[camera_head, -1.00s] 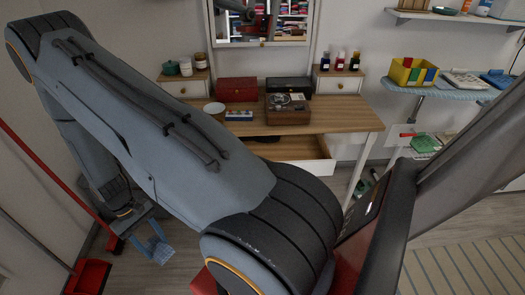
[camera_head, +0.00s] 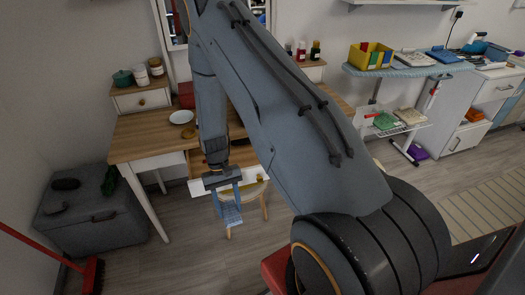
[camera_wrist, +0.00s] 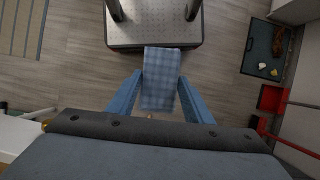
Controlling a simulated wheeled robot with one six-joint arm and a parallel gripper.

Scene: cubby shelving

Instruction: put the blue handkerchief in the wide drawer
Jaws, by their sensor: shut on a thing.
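The blue handkerchief (camera_head: 230,213) hangs down from my gripper (camera_head: 226,191) in the head view. In the wrist view the checked handkerchief (camera_wrist: 160,82) lies between the two blue fingers of my gripper (camera_wrist: 158,76), which are shut on it. The wide drawer (camera_head: 259,181) stands pulled out under the wooden desk, with a white front and a small knob. My gripper and the cloth overlap the drawer's front in the picture, and their depth gap is hard to judge. My arm hides part of the drawer and desk.
The desk (camera_head: 135,143) carries a white plate (camera_head: 181,117) and a small drawer box (camera_head: 143,99). A stool (camera_head: 259,192) shows below the drawer. A grey chest (camera_head: 90,220) stands at left, beside a red broom (camera_head: 92,275). An ironing board (camera_head: 405,68) is at right.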

